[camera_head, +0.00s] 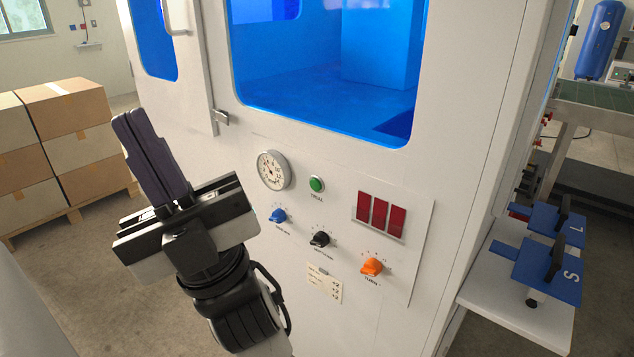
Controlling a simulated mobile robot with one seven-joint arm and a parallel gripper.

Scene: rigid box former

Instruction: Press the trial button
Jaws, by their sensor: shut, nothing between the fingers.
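The trial button (316,184) is a small round green button in a metal ring on the white control panel (418,235), with a label under it. It sits right of a round gauge (273,170) and left of the red display windows (380,214). My gripper (142,150) is left of the panel, its long dark fingers together and pointing up and left. It is shut and empty, and apart from the button. Nothing covers the button. My gripper's body hides the left edge of the panel.
Below the button are a blue knob (278,215), a black knob (319,239) and an orange knob (371,266). A door latch (221,117) sticks out above left. Stacked cardboard boxes (75,130) stand at the left. A white shelf (515,300) with blue plates juts out right.

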